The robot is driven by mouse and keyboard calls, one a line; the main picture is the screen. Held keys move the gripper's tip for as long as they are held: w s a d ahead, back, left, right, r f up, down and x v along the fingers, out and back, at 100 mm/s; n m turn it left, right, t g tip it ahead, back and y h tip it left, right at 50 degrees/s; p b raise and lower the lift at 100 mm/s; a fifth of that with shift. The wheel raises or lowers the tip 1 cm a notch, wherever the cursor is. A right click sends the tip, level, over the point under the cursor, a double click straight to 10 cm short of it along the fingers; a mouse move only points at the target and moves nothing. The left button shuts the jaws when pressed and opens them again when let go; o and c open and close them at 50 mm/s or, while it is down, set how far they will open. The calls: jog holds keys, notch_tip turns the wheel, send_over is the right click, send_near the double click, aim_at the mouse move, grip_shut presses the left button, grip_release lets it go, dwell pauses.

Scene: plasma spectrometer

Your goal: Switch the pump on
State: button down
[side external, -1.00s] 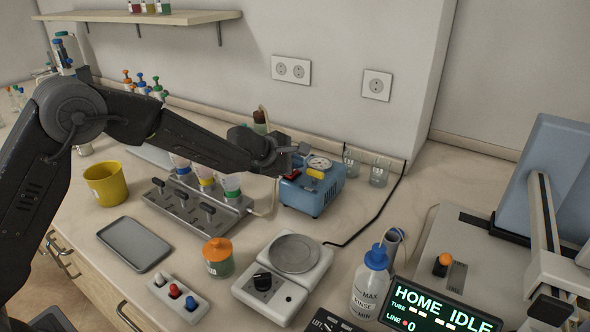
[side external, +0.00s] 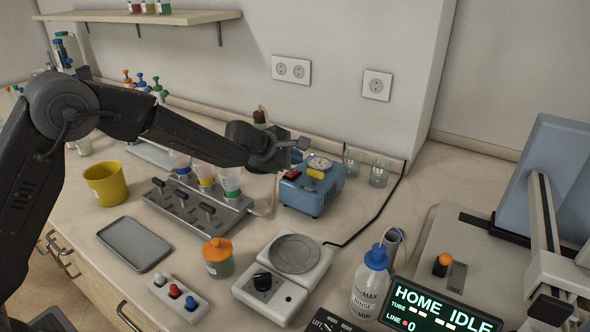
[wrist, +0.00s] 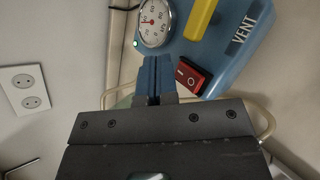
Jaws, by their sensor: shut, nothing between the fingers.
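The pump (side external: 318,195) is a blue box at the back of the bench. It has a round white gauge (wrist: 154,22), a yellow handle (wrist: 201,18) beside the word VENT and a red rocker switch (wrist: 192,76). A small green light (wrist: 135,43) shows by the gauge. My gripper (wrist: 153,62) is shut and empty, its blue fingertips together just left of the switch in the wrist view, apart from it in the picture. In the side view my gripper (side external: 303,144) is above the pump's back left. I cannot tell its exact height.
A manifold (side external: 195,208) with several levers and coloured cups stands left of the pump. A hotplate (side external: 296,253) is in front. Small glass jars (side external: 379,174) and a black cable (side external: 375,215) lie to the right. Wall sockets (side external: 291,69) are behind.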

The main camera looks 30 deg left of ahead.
aim_at(292, 173)
jog(key=shift+s+r, duration=0.2)
jog(key=shift+r, duration=1.05)
jog(key=shift+s+r, duration=0.2)
jog(key=shift+r, duration=1)
jog(key=shift+r, duration=0.1)
jog(key=s+d+r+m+g+h, duration=0.1)
jog(key=s+r+m, duration=0.45)
jog(key=s, duration=0.35)
jog(key=s+d+r+m+g+h, duration=0.1)
jog(key=s+r+m, duration=0.45)
jog(key=s, duration=0.35)
jog(key=s+a+f+m+y, duration=0.2)
jog(key=s+m, duration=0.1)
jog(key=s, duration=0.5)
jog(key=s+a+f+m+g+y, duration=0.1)
jog(key=s+a+f+m+y, duration=0.1)
jog(key=s, duration=0.6)
jog(key=s+a+f+m+g+y, duration=0.1)
jog(key=s+a+f+m, duration=0.1)
jog(key=s+m, duration=0.3)
jog(key=s+a, duration=0.1)
jog(key=s, duration=0.2)
jog(key=shift+a+f+m+y, duration=0.2)
jog(key=shift+a+m+y, duration=0.1)
jog(key=shift+m+y, duration=0.1)
